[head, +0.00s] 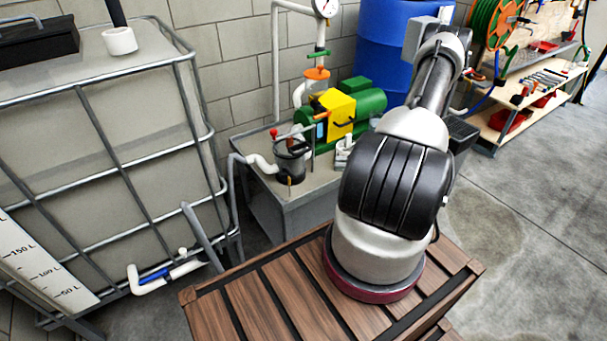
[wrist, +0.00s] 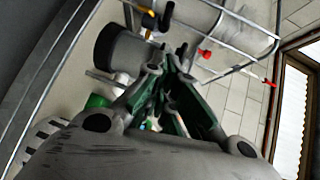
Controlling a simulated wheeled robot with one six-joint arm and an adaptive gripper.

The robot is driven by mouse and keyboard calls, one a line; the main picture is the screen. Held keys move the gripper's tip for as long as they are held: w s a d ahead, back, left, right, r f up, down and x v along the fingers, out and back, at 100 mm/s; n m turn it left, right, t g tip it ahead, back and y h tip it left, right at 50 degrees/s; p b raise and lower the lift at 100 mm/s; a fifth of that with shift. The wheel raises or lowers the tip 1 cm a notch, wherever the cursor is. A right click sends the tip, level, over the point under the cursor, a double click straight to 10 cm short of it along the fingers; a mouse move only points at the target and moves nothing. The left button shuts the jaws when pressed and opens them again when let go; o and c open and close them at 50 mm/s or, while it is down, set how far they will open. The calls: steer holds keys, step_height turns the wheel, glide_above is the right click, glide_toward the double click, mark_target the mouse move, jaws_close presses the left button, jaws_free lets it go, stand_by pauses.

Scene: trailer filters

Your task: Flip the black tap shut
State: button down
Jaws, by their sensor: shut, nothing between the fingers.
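My gripper (wrist: 174,62) shows in the wrist view with its dark green-edged fingers drawn together and nothing visible between them. In the head view my arm hides it. I cannot pick out the black tap for certain. A small dark fitting (wrist: 166,16) beside a brass-coloured piece shows above the fingertips in the wrist view, apart from them; it may be a tap lever. A dark filter pot (wrist: 120,48) is left of the fingers. In the head view, a black pot (head: 292,158) with white pipe stands on the pump bench, near a red knob (head: 273,132).
A caged tank (head: 110,130) stands at left, with a blue-handled outlet valve (head: 154,275) low down. A green and yellow pump (head: 345,110) sits on a grey bench (head: 290,200). A blue drum (head: 392,50) and a tool shelf (head: 545,85) are behind. Open floor lies at right.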

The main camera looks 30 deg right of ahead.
mark_target(289, 172)
steer(key=shift+r+n, duration=0.1)
steer(key=shift+n, duration=0.3)
steer(key=shift+a, duration=0.15)
steer(key=s+a+x, duration=0.2)
steer(key=x, duration=1)
steer(key=shift+w+a+f, duration=0.15)
steer(key=shift+a+f, duration=0.1)
